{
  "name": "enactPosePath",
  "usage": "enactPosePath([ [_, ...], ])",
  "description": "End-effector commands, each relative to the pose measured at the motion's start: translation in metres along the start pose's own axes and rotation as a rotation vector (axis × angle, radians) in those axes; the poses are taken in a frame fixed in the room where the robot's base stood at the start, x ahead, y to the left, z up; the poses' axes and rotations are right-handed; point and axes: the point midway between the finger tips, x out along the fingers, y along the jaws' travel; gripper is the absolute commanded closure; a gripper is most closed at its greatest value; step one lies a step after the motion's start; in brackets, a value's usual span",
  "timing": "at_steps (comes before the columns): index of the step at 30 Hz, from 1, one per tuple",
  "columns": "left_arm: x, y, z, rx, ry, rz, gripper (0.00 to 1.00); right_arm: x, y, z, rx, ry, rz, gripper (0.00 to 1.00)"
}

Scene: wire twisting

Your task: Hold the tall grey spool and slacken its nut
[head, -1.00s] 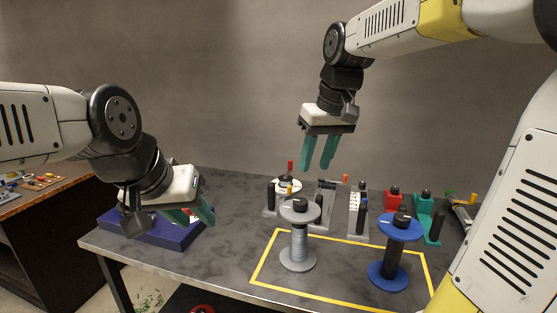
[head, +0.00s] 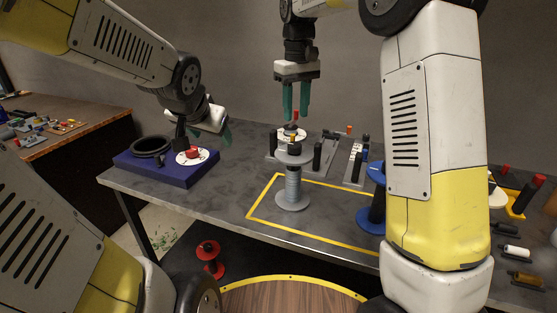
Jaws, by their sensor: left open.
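My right gripper (head: 296,112) hangs above the spool's top, fingers pointing down, open and empty. Its fingertips look close above or behind the spool; the depth is unclear. My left gripper (head: 224,133) is open and empty, left of the spool, over the blue block's right side.
A blue block (head: 203,178) with a black ring (head: 152,147) and a white disc with a red knob (head: 193,155) stands at the table's left. A blue spool (head: 372,215) is partly hidden by my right arm. A red spool (head: 209,258) sits below the table.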

Motion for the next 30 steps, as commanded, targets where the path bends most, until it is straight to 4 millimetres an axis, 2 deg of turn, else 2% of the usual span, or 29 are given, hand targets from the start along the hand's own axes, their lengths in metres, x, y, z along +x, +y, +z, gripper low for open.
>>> enactPosePath([
  [1,0.021,-0.005,-0.007,0.043,0.011,-0.006,0.35,0.000,0.000,0.000,0.000,0.000,0.000,0.64],
  [5,0.067,-0.008,-0.027,0.160,0.076,0.010,0.35,0.000,0.000,0.000,0.000,0.000,0.000,0.64],
  [8,0.102,-0.001,-0.036,0.245,0.129,0.058,0.35,0.000,0.000,0.000,0.000,0.000,0.000,0.64],
  [12,0.148,0.019,-0.040,0.342,0.210,0.169,0.35,0.000,0.000,0.000,0.001,0.000,0.000,0.64],
  [18,0.196,0.066,-0.025,0.420,0.342,0.402,0.35,0.000,0.000,0.000,0.001,0.000,0.000,0.64],
  [23,0.212,0.106,-0.005,0.427,0.455,0.614,0.35,0.000,0.000,0.000,0.001,0.000,0.000,0.64],
  [27,0.211,0.131,0.011,0.405,0.541,0.767,0.35,0.000,0.000,0.000,0.001,0.001,0.000,0.64],
  [30,0.207,0.142,0.019,0.391,0.583,0.838,0.35,0.000,0.000,0.000,0.001,0.001,0.000,0.64],
])
